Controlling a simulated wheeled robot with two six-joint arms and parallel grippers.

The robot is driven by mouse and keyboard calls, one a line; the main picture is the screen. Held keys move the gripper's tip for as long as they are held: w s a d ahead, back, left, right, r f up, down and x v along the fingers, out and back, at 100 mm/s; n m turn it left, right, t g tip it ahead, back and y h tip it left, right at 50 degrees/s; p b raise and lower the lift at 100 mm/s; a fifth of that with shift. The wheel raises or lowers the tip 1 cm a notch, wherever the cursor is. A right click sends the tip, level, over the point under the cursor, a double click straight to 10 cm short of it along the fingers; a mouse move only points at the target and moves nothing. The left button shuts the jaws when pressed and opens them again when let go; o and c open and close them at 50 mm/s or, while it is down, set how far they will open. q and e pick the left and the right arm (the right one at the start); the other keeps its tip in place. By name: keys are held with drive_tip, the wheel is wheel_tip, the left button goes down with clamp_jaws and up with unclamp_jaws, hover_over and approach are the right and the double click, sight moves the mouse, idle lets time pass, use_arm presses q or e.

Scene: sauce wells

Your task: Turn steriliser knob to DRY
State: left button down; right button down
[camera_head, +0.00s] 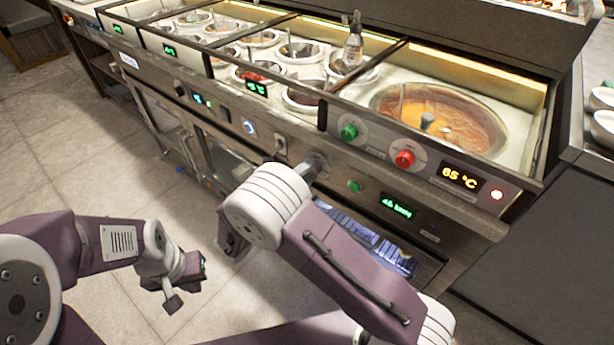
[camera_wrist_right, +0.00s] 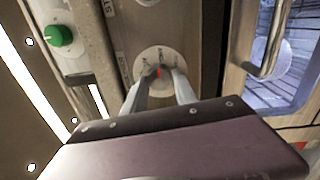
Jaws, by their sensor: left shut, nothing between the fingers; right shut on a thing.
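The steriliser knob (camera_wrist_right: 157,74) sits on a pale round dial (camera_wrist_right: 152,56) with small lettering around it. A red mark shows on the knob, but the lettering is too small to tell which position it points at. My right gripper (camera_wrist_right: 162,84) is shut on the knob, one finger on each side. My left gripper (camera_head: 187,284) is shut and empty, low over the floor at the left, away from the counter.
The steriliser door (camera_wrist_right: 287,72) has a blue-lit window and a bar handle (camera_wrist_right: 274,42) close to the knob. A green knob (camera_head: 349,131), red knob (camera_head: 404,158) and green button (camera_head: 354,186) are nearby. Sauce wells (camera_head: 432,116) lie above. The floor (camera_head: 85,165) at left is free.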

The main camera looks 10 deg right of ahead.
use_arm(q)
drive_tip(key=shift+f, duration=0.3)
use_arm(e)
drive_tip(key=shift+m, duration=0.4)
drive_tip(key=shift+r, duration=0.1)
drive_tip(key=c, duration=1)
unclamp_jaws()
drive_tip(key=shift+w, duration=0.1)
